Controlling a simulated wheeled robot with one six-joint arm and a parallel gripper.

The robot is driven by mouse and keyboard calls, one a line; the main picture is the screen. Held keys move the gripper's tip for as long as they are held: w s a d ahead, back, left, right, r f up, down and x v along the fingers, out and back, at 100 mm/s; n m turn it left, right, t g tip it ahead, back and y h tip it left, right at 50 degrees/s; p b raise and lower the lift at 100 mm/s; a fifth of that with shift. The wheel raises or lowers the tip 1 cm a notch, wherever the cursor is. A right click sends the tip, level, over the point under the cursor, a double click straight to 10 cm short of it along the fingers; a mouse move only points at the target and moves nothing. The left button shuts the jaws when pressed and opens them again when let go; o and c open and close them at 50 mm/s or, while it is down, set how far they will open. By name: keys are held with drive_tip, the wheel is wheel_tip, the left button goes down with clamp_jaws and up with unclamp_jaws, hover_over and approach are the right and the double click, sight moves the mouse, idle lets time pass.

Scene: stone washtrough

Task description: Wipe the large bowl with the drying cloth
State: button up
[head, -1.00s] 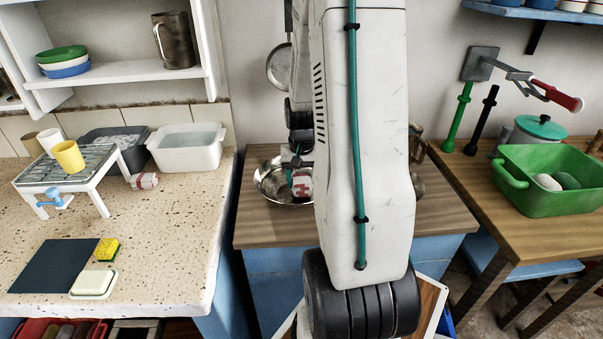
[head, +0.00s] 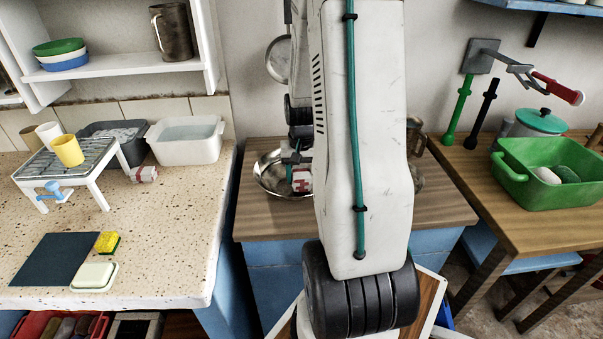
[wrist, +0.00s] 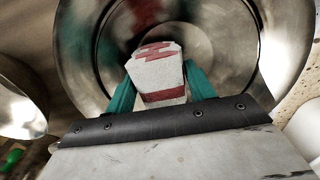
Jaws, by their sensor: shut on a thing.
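The large bowl (head: 266,185) is shiny metal and stands on the wooden top in the middle of the head view. It fills the upper part of the wrist view (wrist: 240,45). My gripper (wrist: 160,85) has teal fingers and is shut on a white cloth with red bands (wrist: 160,75). The cloth is in front of the bowl's inside; I cannot tell whether it touches the metal. In the head view the cloth (head: 302,180) shows at the bowl's right side, and my arm hides the rest of the bowl.
A second metal vessel (wrist: 18,105) shows at the left of the wrist view. The stone counter (head: 165,220) holds a rack (head: 90,163), a white basin (head: 187,145) and a sponge (head: 108,242). A green tub (head: 540,190) stands on the right table. Bare wood lies before the bowl.

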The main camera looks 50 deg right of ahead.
sight(305, 166)
drive_tip(key=shift+f, duration=0.7)
drive_tip(key=shift+d, duration=0.15)
drive_tip(key=shift+w+d, duration=0.25)
drive_tip(key=shift+d, duration=0.55)
drive_tip(key=shift+w+d, duration=0.2)
drive_tip(key=shift+d, duration=0.6)
drive_tip(key=shift+a, duration=0.15)
drive_tip(key=shift+s+a+r, duration=0.1)
drive_tip(key=shift+s+a, duration=0.15)
drive_tip(key=shift+a, duration=0.55)
drive_tip(key=shift+s+a, duration=0.2)
drive_tip(key=shift+a, duration=0.6)
drive_tip(key=shift+r, duration=0.1)
drive_tip(key=shift+r, duration=2.95)
